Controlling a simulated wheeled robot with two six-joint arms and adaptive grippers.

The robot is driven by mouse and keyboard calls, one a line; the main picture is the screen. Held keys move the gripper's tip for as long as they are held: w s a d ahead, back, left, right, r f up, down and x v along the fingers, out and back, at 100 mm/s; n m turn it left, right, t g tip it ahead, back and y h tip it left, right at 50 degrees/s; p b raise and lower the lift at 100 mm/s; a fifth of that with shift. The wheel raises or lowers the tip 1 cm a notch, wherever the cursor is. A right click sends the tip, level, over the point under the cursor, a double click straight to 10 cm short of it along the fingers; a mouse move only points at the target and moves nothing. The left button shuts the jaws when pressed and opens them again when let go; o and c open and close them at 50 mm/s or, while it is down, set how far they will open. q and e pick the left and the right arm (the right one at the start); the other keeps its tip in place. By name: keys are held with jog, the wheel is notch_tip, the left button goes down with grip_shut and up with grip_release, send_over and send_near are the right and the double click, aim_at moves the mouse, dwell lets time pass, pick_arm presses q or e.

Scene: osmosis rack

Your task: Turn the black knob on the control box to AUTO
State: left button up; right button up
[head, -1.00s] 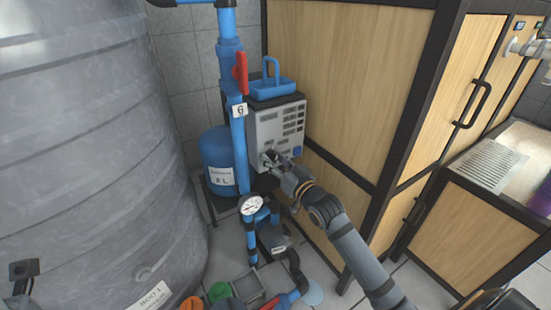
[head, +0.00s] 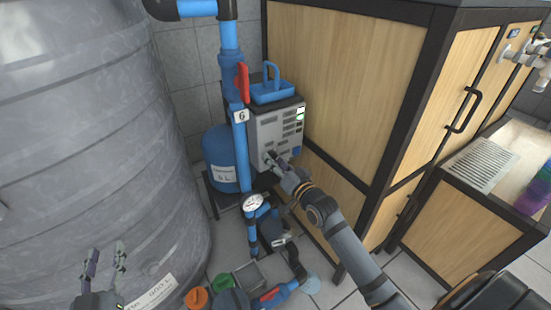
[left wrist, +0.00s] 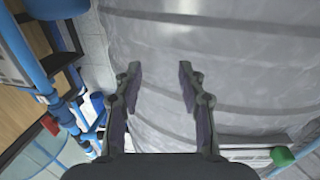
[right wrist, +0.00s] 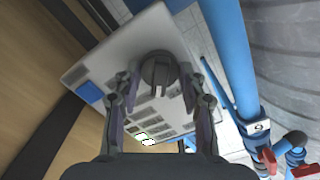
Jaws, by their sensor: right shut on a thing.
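The control box (head: 268,127) is a light grey panel with several dark labels and lit green-white indicators, mounted beside the wooden cabinet. It also fills much of the right wrist view (right wrist: 112,58). The round black knob (right wrist: 157,70) shows there between my right gripper's fingertips. My right gripper (head: 271,159) is at the lower part of the box, shut on the knob; in the head view it hides the knob. Which marking the knob points to cannot be read. My left gripper (head: 105,262) is open and empty in front of the grey tank, also in the left wrist view (left wrist: 160,72).
The large grey tank (head: 90,130) takes up the left side. A blue pipe (head: 239,150) with a red lever (head: 242,82) stands just left of the box. The wooden cabinet (head: 335,90) borders the right.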

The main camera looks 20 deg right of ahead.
aim_at(269, 128)
pick_arm(q)
jog(key=s+f+g+p, duration=0.1)
jog(key=s+f+g, duration=0.3)
jog(key=f, duration=0.5)
jog(key=s+d+f+g+p, duration=0.1)
jog(key=s+f+g, duration=0.4)
jog(key=f, duration=0.4)
jog(key=shift+s+f+g, duration=0.25)
jog(key=shift+s+g, duration=0.05)
jog(key=shift+s, duration=0.4)
pick_arm(e)
jog(key=shift+m, duration=1)
jog(key=o, duration=1.1)
jog(key=shift+o, duration=0.2)
notch_tip(269, 128, up, 10)
jog(key=shift+r, duration=0.1)
